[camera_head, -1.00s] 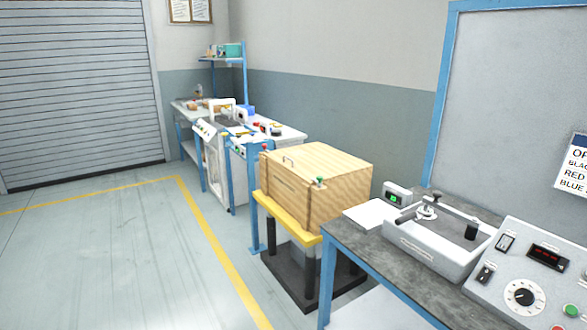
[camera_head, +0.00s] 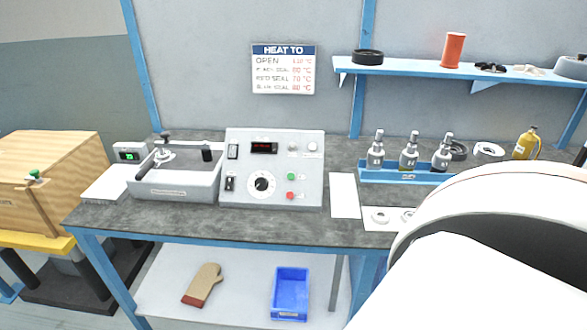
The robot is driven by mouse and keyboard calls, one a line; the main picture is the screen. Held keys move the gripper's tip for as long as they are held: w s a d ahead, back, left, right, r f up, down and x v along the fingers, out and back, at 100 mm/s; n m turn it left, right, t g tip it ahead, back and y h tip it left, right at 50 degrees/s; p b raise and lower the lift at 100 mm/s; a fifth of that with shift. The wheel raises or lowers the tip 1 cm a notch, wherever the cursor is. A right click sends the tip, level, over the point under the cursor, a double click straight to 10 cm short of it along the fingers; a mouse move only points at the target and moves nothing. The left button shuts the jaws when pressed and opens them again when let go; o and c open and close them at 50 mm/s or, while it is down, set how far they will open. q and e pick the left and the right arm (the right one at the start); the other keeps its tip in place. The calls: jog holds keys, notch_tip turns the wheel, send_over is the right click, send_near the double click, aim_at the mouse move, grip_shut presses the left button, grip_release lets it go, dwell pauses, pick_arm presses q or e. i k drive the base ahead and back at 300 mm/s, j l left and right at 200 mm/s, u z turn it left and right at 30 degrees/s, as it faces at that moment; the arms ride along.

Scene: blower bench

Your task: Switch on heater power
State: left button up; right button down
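A grey control box (camera_head: 311,155) with a sloped front stands on the bench. It has a red-digit display (camera_head: 264,147), a black dial (camera_head: 261,184), a green button (camera_head: 291,176) and a red button (camera_head: 291,195). A dark switch (camera_head: 233,152) is at its upper left and another black switch (camera_head: 229,184) is below it. I cannot read the labels or tell the switch positions. Left of the box is a grey tray-like fixture (camera_head: 172,190) with a black handle. Neither of my grippers is in view; a white part of my arm fills the lower right.
Several bottles stand in a blue rack (camera_head: 400,175) on the right. A wooden box (camera_head: 50,165) is at the left.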

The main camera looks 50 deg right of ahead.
aim_at(229, 181)
jog(key=z, duration=1.3)
